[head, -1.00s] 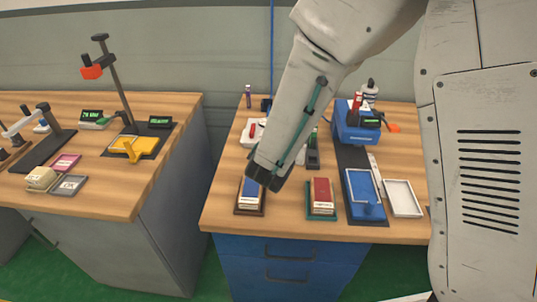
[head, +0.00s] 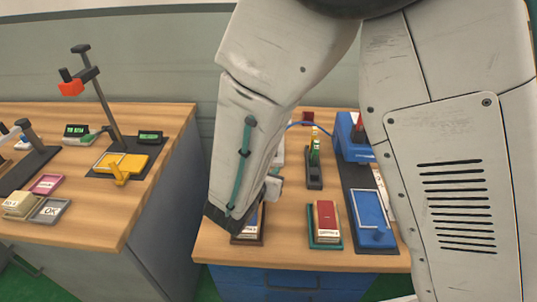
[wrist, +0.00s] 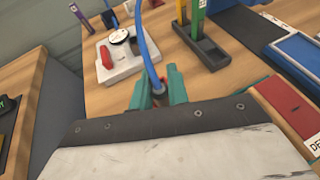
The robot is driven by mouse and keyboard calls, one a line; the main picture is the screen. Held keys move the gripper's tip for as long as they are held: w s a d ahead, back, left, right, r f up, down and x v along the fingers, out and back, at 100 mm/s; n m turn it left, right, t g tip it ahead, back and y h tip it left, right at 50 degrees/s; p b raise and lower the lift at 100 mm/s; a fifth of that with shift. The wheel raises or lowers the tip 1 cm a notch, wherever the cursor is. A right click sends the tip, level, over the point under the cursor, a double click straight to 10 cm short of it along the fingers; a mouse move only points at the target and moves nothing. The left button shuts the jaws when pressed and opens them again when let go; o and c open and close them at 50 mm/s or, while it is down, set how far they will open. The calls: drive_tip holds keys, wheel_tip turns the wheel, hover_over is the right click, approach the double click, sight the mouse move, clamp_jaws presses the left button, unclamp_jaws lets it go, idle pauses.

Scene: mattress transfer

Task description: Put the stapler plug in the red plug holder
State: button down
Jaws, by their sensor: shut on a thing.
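In the wrist view my gripper (wrist: 156,82), with teal fingers, is shut on the dark stapler plug (wrist: 160,99). A blue cable (wrist: 146,45) rises from the plug. In the head view my arm hides the gripper and plug, while the cable (head: 330,124) runs to the blue machine (head: 352,138). A small red block (head: 307,116), which looks like the red plug holder, stands at the back of the desk. A bit of red (wrist: 155,3) at the top edge of the wrist view seems to be the same block. The plug is apart from it.
A white box with a red switch (wrist: 106,57) lies beyond the gripper. A dark pen stand (wrist: 207,47) is to its right. A red pad (head: 326,219) and a blue tray (head: 369,210) lie near the front. A gap separates this desk from the left desk (head: 120,215).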

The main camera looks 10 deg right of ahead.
drive_tip(key=w, duration=0.2)
drive_tip(key=w+d, duration=0.1)
drive_tip(key=w, duration=0.2)
drive_tip(key=shift+w+d+f, duration=0.2)
drive_tip(key=shift+w+f, duration=0.05)
drive_tip(key=shift+w, duration=0.1)
drive_tip(key=shift+w+f, duration=0.2)
drive_tip(key=shift+f, duration=1.55)
drive_tip(key=shift+f, duration=0.1)
drive_tip(key=c, duration=1.3)
unclamp_jaws()
drive_tip(key=shift+c, duration=0.2)
